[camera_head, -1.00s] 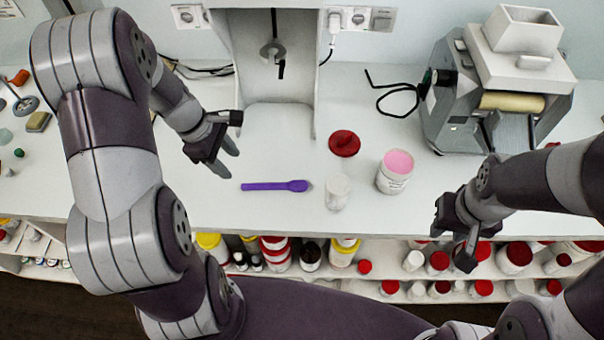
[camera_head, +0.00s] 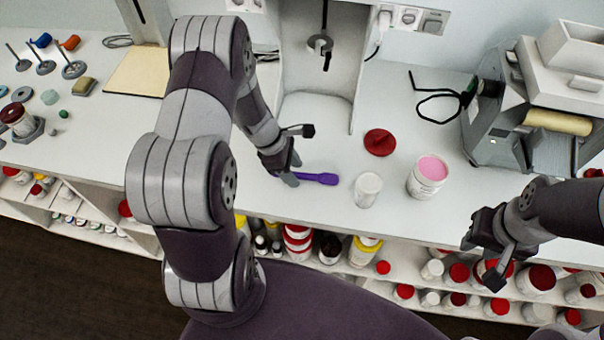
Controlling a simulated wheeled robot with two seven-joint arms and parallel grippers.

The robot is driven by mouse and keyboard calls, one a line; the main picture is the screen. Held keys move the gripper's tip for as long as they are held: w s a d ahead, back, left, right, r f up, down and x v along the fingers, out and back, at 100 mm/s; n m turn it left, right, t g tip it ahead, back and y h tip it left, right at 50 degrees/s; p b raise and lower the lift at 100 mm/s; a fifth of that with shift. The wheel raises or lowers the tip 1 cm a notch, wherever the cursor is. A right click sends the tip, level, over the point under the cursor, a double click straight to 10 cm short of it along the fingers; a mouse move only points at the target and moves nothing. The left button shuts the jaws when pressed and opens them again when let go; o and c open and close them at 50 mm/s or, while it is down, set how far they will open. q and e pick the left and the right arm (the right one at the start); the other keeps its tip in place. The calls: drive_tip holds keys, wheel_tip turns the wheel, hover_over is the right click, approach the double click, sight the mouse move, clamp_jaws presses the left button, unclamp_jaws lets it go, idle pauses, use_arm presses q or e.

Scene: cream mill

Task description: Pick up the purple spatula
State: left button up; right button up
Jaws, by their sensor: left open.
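The purple spatula (camera_head: 322,179) lies flat on the white counter (camera_head: 325,205). Its wide end points right, and its handle end on the left is hidden by my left gripper. My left gripper (camera_head: 293,172) is open at the handle end, with its fingers pointing down at the counter. I cannot tell whether the fingers touch the spatula or stand around it. My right gripper (camera_head: 487,262) hangs in front of the counter at the right, away from the spatula. Its finger gap is not clear to see.
A white cup (camera_head: 367,190), a jar of pink cream (camera_head: 428,177) and a red lid (camera_head: 380,142) stand right of the spatula. A grey mill (camera_head: 510,130) is at the far right. Shelves below hold several jars. The mixer stand (camera_head: 318,100) is behind.

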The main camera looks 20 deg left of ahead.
use_arm(q)
drive_tip(key=shift+w+f, duration=0.1)
drive_tip(key=shift+f, duration=0.05)
clamp_jaws()
